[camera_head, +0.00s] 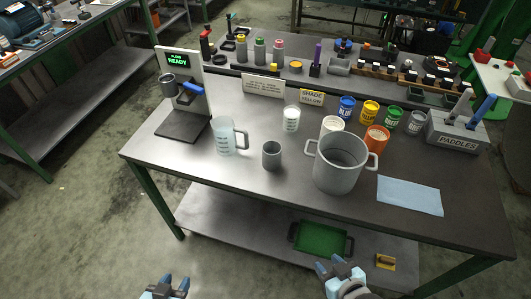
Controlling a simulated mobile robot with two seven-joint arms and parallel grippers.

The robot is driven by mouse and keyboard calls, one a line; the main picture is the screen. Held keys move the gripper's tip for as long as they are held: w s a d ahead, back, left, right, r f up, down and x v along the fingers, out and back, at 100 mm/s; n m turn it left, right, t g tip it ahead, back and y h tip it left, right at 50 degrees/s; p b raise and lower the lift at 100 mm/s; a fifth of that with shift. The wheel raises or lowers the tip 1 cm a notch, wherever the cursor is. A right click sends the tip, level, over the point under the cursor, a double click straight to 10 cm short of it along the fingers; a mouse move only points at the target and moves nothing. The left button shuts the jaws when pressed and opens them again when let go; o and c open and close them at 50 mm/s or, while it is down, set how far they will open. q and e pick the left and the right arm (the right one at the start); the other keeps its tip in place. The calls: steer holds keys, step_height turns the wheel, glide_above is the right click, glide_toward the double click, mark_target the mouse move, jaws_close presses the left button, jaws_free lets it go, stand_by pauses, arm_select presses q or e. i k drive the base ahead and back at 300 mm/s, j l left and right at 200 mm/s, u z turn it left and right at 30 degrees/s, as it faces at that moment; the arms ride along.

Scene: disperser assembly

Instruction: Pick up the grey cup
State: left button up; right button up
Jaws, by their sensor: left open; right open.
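The small grey cup (272,155) stands upright on the metal table, left of the big grey two-handled pot (340,165) and right of a clear measuring jug (225,137). My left gripper (170,285) is open and empty at the bottom edge, in front of the table and well short of the cup. My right gripper (335,268) is open and empty at the bottom, also in front of the table. Both are apart from the cup.
Behind the cup stand a white beaker (291,118) and paint tins, including a blue one (346,108). A paddle block (457,133) and a blue cloth (409,195) are at the right. The table's front left (215,170) is clear. A green tray (320,239) lies on the lower shelf.

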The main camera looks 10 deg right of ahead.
mark_target(271, 149)
steer(key=i+j+z, duration=0.1)
steer(key=j, duration=0.25)
steer(key=i+j+z, duration=0.1)
steer(key=j, duration=0.25)
steer(key=j+z, duration=0.1)
steer(key=j, duration=0.25)
steer(key=i+j, duration=0.1)
steer(key=j, duration=0.35)
steer(key=i+j, duration=0.15)
steer(key=j, duration=0.3)
steer(key=z, duration=0.05)
